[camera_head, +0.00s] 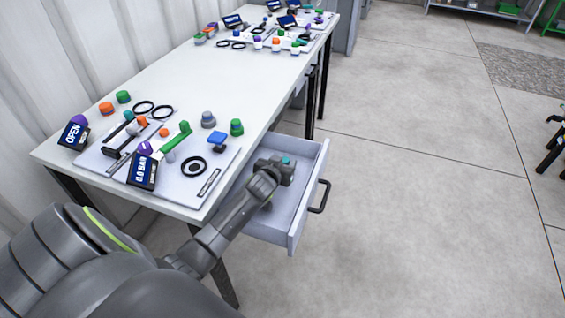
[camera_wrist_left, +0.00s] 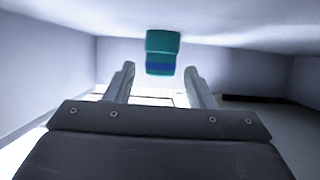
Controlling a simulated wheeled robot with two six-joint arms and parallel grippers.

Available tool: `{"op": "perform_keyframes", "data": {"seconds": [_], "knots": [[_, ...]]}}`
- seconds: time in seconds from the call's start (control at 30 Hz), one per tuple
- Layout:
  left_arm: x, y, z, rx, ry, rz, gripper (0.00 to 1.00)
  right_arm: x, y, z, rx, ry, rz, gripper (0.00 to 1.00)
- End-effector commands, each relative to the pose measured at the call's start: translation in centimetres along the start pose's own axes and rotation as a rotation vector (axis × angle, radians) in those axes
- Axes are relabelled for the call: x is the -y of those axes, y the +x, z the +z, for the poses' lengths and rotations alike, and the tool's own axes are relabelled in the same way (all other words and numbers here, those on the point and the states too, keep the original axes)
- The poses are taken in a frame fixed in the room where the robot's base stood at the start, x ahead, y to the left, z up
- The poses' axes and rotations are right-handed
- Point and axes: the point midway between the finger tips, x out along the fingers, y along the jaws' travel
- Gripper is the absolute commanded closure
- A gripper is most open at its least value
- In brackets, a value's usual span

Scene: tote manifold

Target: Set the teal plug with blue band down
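The teal plug with a blue band (camera_wrist_left: 163,52) shows in the left wrist view just beyond and between the fingertips of my left gripper (camera_wrist_left: 160,72). A gap shows on each side of the plug, so the fingers are apart and not closed on it. In the head view my left gripper (camera_head: 276,168) reaches down into the open drawer (camera_head: 311,187). A small teal part of the plug (camera_head: 287,160) shows at its end. Whether the plug rests on the drawer floor is hard to tell. My right gripper is not in view.
The white table (camera_head: 190,72) stands above the drawer. A board (camera_head: 215,170) with valves, rings and a "0.0 BAR" display (camera_head: 143,169) lies near its edge. The drawer's black handle (camera_head: 320,197) faces right. Bare floor (camera_head: 420,180) lies beyond.

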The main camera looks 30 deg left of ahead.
Motion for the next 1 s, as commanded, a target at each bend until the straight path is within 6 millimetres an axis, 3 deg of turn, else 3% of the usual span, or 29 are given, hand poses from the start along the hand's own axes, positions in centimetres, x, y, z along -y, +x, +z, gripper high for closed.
{"op": "perform_keyframes", "data": {"seconds": [0.33,0.8,1.0], "knots": [[0.0,-0.5,-0.2,0.001,0.0,0.0,0.51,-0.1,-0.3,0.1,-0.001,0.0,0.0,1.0],[0.0,-6.5,-0.2,0.0,-0.001,-0.001,0.51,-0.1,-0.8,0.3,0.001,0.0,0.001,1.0],[0.0,-7.5,-0.2,0.0,0.0,-0.001,0.51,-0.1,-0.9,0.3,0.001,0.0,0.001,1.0]]}}
